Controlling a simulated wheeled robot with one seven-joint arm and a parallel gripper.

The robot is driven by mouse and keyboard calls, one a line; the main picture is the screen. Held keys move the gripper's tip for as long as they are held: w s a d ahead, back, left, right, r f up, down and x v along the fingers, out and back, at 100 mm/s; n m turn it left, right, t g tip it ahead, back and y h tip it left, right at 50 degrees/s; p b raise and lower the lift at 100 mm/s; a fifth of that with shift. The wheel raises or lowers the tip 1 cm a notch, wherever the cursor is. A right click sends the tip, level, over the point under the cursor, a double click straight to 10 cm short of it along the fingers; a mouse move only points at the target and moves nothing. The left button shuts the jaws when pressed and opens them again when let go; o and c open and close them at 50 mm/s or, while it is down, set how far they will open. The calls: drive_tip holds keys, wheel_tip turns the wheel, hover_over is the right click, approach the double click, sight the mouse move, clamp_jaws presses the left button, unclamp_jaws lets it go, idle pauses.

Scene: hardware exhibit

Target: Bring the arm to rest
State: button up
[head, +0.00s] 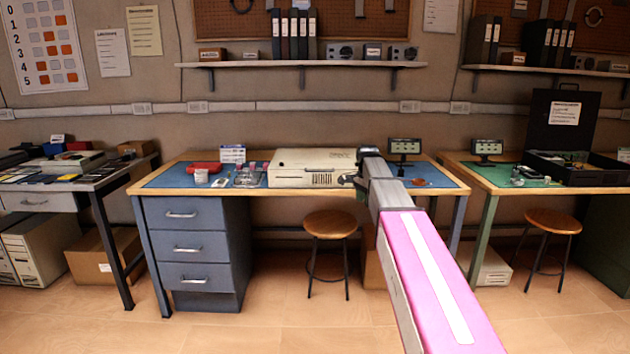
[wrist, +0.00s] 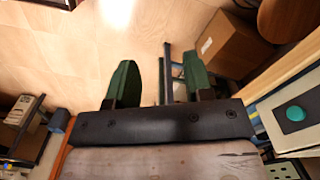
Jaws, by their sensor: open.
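My arm, with a pink link and a grey link, reaches from the lower right of the head view toward the blue-topped middle desk (head: 450,187). Its far end is by the right end of a cream computer case (head: 300,168). The gripper itself is hard to make out there. In the wrist view my gripper (wrist: 160,82) shows two green fingers wide apart with nothing between them. Beyond them are the floor, a table leg and a cardboard box (wrist: 228,44).
A small screen (head: 405,146) stands on the desk right of my arm. A red item (head: 205,168) and small parts lie at the left. A stool (head: 330,224) stands in front. A green-topped desk (head: 510,177) is at the right. The floor in front is mostly clear.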

drive_tip(key=s+f+n, duration=1.2)
drive_tip(key=s+f, duration=1.4)
drive_tip(key=s, duration=0.3)
drive_tip(key=shift+f+n, duration=0.3)
